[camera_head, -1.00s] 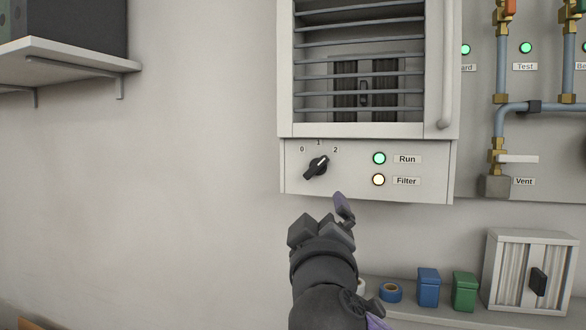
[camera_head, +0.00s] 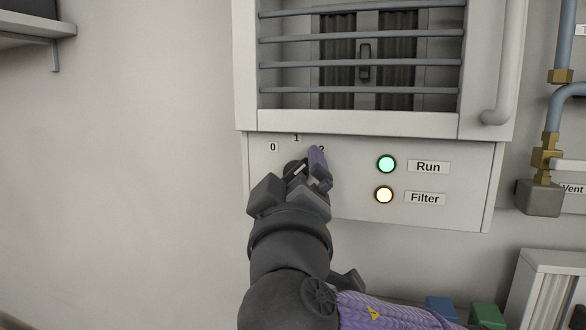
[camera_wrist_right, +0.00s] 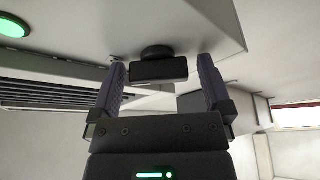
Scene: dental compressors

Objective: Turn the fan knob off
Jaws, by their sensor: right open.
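The black fan knob (camera_head: 293,167) is on the panel under the louvred cabinet, below the labels 0, 1 and 2. In the head view my right gripper covers much of it, so its pointer is hard to read. My right gripper (camera_head: 302,174) is at the panel, in front of the knob. In the right wrist view the knob (camera_wrist_right: 158,66) lies between the tips of the two open purple fingers of the gripper (camera_wrist_right: 162,82), with gaps on both sides. My left gripper is not in view.
The green Run lamp (camera_head: 386,164) and the pale yellow Filter lamp (camera_head: 384,195) are lit, right of the knob. A vertical handle (camera_head: 504,70) stands out at the cabinet's right. Pipes (camera_head: 551,130) run further right. The wall (camera_head: 120,180) at left is bare.

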